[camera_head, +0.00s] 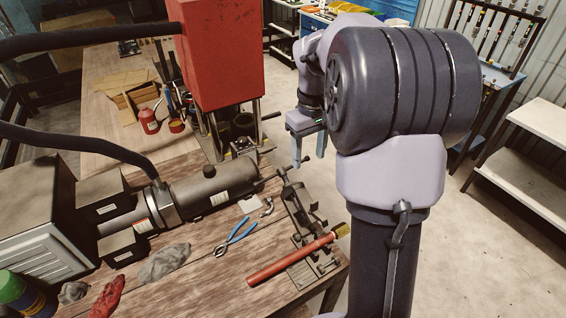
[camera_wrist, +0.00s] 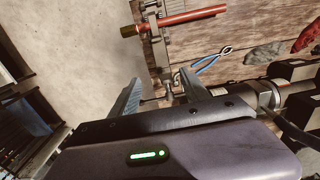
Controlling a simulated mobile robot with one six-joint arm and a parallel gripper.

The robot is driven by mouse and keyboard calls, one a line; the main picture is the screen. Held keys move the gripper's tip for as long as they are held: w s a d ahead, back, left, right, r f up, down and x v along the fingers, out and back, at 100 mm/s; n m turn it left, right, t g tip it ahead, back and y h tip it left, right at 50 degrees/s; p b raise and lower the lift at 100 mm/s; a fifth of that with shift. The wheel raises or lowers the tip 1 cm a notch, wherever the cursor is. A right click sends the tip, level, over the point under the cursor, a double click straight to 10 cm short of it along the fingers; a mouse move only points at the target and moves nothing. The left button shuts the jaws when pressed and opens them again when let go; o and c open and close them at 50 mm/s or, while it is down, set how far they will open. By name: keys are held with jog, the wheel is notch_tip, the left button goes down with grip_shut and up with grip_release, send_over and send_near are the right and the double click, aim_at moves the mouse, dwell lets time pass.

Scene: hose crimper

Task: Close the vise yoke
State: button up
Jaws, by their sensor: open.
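The dark metal vise (camera_head: 300,212) is mounted at the right end of the wooden bench, and its upright yoke-like frame leans there; I cannot tell clearly how its hinge stands. In the wrist view the vise (camera_wrist: 157,45) shows beyond the fingertips, partly cropped at the top, with a small metal rod end (camera_wrist: 171,89) between the fingers in the picture. My gripper (camera_head: 309,160) is open and empty, fingers pointing down, above and behind the vise near the bench's right edge. Its two fingers also show in the wrist view (camera_wrist: 160,80). It appears apart from the vise.
A red-handled brush (camera_head: 290,260) lies across the vise's front end. Blue-handled pliers (camera_head: 237,238), rags and a dark cylinder (camera_head: 210,188) lie to the left. A red press (camera_head: 218,50) stands behind. Open floor (camera_head: 430,270) lies right of the bench.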

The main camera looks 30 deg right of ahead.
aim_at(304, 196)
notch_tip(304, 196, down, 17)
jog(key=b, duration=0.3)
jog(key=shift+a+b, duration=0.1)
jog(key=shift+b, duration=0.2)
jog(key=shift+r, duration=0.1)
grip_shut()
dwell(0.8)
